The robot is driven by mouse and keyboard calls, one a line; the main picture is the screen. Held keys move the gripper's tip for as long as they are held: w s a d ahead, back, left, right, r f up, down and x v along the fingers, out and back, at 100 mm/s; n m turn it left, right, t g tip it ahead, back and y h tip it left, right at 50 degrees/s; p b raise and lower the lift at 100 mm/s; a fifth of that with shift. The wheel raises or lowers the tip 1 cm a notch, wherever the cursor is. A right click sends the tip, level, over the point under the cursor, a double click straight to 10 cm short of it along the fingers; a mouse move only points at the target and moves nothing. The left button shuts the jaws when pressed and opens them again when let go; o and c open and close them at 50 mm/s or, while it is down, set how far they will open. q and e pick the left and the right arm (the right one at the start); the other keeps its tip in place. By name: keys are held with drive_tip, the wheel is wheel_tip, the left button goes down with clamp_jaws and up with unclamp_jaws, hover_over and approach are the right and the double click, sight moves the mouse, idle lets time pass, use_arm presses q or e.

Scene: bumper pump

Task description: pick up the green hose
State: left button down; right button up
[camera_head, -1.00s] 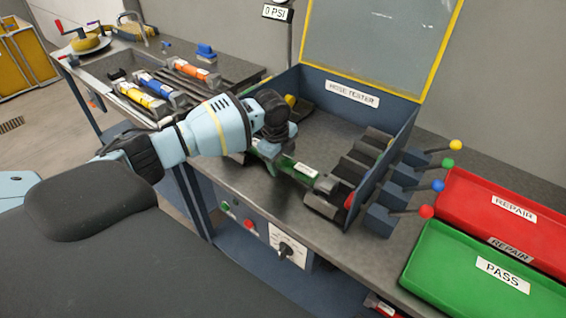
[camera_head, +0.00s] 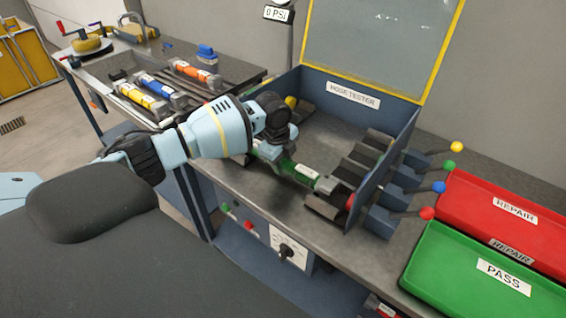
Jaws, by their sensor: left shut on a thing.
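The green hose (camera_head: 303,171) lies inside the hose tester (camera_head: 384,184), along its near side. It has a white label and a grey end fitting (camera_head: 327,184) at its right, close to the red-marked socket (camera_head: 350,200). My left gripper (camera_head: 272,152) comes down from above at the hose's left part and is shut on it. The gripper's wrist and arm hide the hose's left end and most of the fingers. My right gripper is not in view.
The tester's lid stands open behind. Levers with yellow, green, blue and red knobs (camera_head: 427,213) stick out at its right. A red REPAIR tray (camera_head: 470,190) and a green PASS tray (camera_head: 430,262) stand further right. Yellow, blue and orange hoses (camera_head: 195,74) lie at the left.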

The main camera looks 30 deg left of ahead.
sight(283, 159)
use_arm(q)
wheel_tip(283, 159, up, 10)
drive_tip(key=shift+r, duration=0.1)
idle(0.4)
